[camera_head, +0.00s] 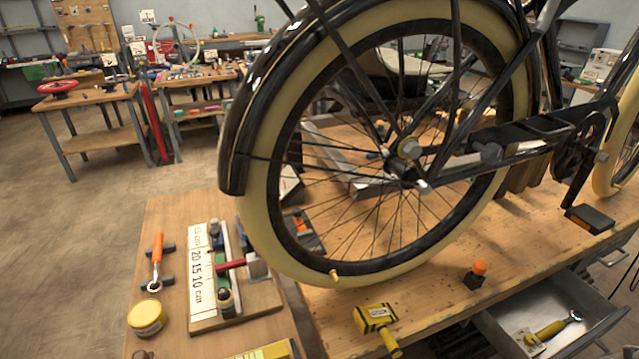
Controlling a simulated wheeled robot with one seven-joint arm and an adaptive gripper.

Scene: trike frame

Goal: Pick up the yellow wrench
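A yellow-handled wrench (551,329) with a metal ring end lies in the open drawer (497,322) at the lower right, below the workbench edge. The wrench's metal end points to the upper right. A small pale, printed item lies by its lower left end. My gripper is not in view, so its place relative to the wrench cannot be seen.
A bicycle (263,215) with cream tyres stands on the wooden workbench (440,275) above the drawer. A yellow and black mallet (377,318) lies at the bench's front edge. An orange-handled wrench (157,256) lies on the left table. Open floor (60,270) is at the left.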

